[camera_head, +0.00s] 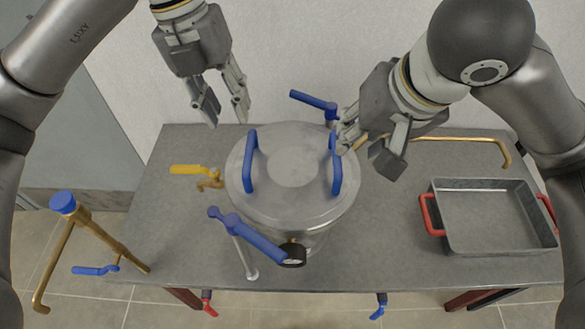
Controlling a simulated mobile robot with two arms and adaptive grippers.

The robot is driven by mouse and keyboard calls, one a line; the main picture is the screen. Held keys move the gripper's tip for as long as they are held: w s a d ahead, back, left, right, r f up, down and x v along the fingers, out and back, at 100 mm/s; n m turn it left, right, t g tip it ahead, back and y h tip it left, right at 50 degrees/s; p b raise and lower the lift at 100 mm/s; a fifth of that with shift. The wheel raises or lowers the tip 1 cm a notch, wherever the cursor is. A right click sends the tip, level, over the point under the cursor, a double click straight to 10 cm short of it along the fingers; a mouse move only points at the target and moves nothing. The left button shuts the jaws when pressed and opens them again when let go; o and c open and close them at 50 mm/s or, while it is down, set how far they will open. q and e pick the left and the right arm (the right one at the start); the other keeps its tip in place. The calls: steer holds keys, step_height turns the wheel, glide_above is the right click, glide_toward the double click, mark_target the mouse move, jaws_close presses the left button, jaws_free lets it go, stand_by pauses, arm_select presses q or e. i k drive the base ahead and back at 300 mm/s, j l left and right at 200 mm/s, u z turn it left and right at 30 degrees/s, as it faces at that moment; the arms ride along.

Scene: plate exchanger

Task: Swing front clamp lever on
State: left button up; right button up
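A round steel vessel with a lid (290,165) stands in the middle of the table. The front clamp lever (250,236) is a blue bar with a round end at the left and a black knob (293,255) at the right, lying slantwise at the vessel's front. A second blue lever (314,101) is at the back, partly hidden by my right gripper. My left gripper (226,121) is open and empty above the table, behind and left of the lid. My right gripper (366,148) is open beside the right lid handle and back lever; I cannot tell whether it touches them.
Two blue handles (250,160) stand up on the lid. A yellow-handled valve (190,170) is left of the vessel. A brass pipe with a blue cap (64,203) stands at the left front. A metal tray (487,251) with red handles sits at the right. The table's front left is clear.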

mark_target(235, 227)
steer(key=k+l, duration=0.15)
steer(key=k, duration=0.35)
steer(key=k+l, duration=0.15)
steer(key=k, duration=0.35)
steer(key=k+l, duration=0.2)
steer(key=k, duration=0.25)
